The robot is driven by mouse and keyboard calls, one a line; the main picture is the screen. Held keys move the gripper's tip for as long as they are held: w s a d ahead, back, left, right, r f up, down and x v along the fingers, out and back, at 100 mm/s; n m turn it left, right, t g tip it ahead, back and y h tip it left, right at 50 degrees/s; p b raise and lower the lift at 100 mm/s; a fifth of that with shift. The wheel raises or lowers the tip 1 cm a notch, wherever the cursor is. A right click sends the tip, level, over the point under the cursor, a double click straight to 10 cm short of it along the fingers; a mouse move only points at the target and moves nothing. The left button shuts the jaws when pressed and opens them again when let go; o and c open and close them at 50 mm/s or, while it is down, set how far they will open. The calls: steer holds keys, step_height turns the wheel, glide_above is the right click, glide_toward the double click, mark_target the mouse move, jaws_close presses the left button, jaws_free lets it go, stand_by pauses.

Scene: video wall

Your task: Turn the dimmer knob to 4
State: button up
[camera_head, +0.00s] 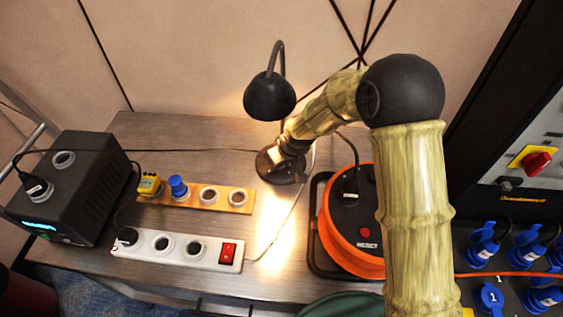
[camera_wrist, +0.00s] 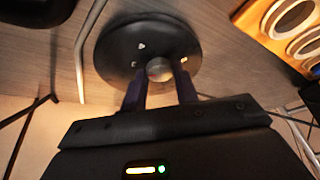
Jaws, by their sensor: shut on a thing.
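The desk lamp's round black base (camera_head: 265,168) stands on the table, under a black gooseneck head (camera_head: 270,97). In the wrist view the base (camera_wrist: 120,45) fills the upper middle, with small pale marks around its dial, too blurred to read. The dimmer knob (camera_wrist: 159,68) is a round grey knob on this base. My gripper (camera_wrist: 160,75) has one dark finger on each side of the knob and is shut on it. In the head view my gripper (camera_head: 288,152) reaches down over the base and hides the knob. The knob's setting cannot be read.
A wooden socket strip (camera_head: 236,197) and a white power strip (camera_head: 205,262) with a red switch lie to the left. A black power box (camera_head: 100,170) stands far left. An orange cable reel (camera_head: 335,240) stands close right. A cable runs past the lamp base. The lamp lights the table.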

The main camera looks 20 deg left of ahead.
steer(key=shift+w, duration=0.1)
steer(key=o, duration=1)
